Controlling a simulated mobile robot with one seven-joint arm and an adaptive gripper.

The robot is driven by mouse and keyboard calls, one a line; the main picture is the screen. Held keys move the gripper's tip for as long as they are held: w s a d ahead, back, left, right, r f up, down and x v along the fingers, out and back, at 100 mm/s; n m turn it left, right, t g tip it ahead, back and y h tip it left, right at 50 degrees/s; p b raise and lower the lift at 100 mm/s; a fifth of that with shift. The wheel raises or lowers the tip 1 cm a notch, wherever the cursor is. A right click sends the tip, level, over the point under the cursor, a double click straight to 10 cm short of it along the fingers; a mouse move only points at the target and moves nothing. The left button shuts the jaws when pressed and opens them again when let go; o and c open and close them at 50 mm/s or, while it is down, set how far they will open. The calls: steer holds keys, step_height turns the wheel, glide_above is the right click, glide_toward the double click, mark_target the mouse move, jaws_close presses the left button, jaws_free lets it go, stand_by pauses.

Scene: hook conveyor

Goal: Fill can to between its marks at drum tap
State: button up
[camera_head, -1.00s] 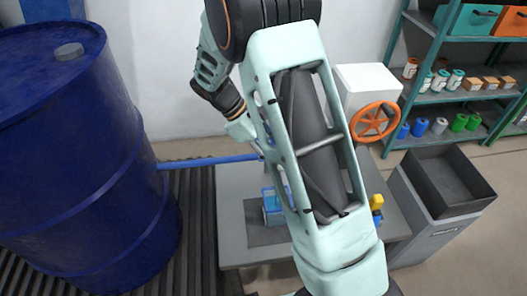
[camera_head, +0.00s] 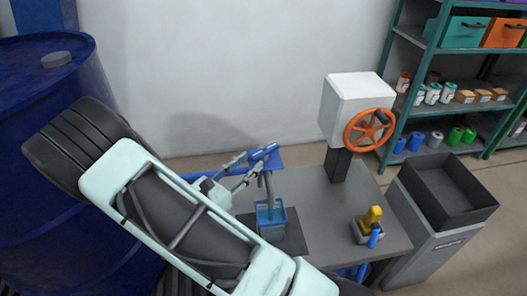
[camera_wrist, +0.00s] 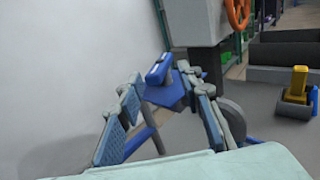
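The blue drum (camera_head: 60,150) stands at the left. Its blue pipe runs right to a tap with a blue lever handle (camera_head: 264,152), also in the wrist view (camera_wrist: 158,68). A grey spout (camera_head: 268,188) curves down over the can. The blue-framed can (camera_head: 271,219) stands on a dark mat (camera_head: 293,238) below the tap. Its marks and fill level are too small to tell. My gripper (camera_head: 247,169) is open and empty, just left of the tap handle. In the wrist view its fingers (camera_wrist: 164,82) are spread, with the handle ahead between them.
A white box with an orange handwheel (camera_head: 369,129) stands on a post on the grey table (camera_head: 315,195). A small holder with a yellow item (camera_head: 372,217) is at the table's right. A grey bin (camera_head: 440,195) and a stocked shelf (camera_head: 450,50) stand farther right.

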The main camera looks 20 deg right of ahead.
mark_target(265, 150)
steer(key=x, duration=0.8)
steer(key=shift+b, duration=0.4)
steer(key=shift+c, duration=0.2)
